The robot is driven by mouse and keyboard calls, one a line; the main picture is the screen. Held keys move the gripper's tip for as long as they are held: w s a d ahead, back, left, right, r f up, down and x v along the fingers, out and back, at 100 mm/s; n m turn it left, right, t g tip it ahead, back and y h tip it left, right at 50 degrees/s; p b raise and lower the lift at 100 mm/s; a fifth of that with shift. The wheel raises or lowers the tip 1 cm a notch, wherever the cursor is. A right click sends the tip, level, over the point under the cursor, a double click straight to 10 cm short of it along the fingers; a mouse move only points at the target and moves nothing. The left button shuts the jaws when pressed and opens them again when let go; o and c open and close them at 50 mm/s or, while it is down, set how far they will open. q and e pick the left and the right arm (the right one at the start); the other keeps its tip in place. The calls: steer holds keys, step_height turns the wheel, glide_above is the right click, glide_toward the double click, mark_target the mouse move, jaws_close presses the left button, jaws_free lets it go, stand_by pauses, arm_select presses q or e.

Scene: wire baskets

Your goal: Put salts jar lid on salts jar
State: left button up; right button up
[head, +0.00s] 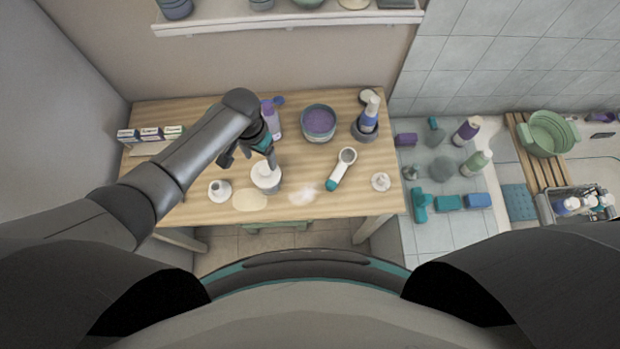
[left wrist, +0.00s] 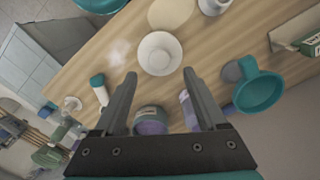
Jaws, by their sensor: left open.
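A white round piece with a raised middle (head: 266,178) stands near the table's front edge; I cannot tell whether it is the loose lid or a lidded jar. It also shows in the left wrist view (left wrist: 160,54), just beyond the fingertips. My left gripper (head: 264,157) is open above and behind it. In the left wrist view my gripper (left wrist: 160,74) has its fingers apart with nothing between them. A round jar with purple contents (head: 318,122) stands uncovered further back; its side shows in the left wrist view (left wrist: 150,122). My right gripper is out of view.
A flat beige disc (head: 250,199) and a white dispenser (head: 219,190) are close by on the left. A white powdery patch (head: 302,196) and a white-and-teal handled tool (head: 342,169) are on the right. A purple bottle (head: 271,120) stands behind my gripper.

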arm_select(q)
steer(key=shift+r, duration=0.95)
step_height(320, 180, up, 15)
steer(key=shift+r, duration=0.15)
stand_by(0.4)
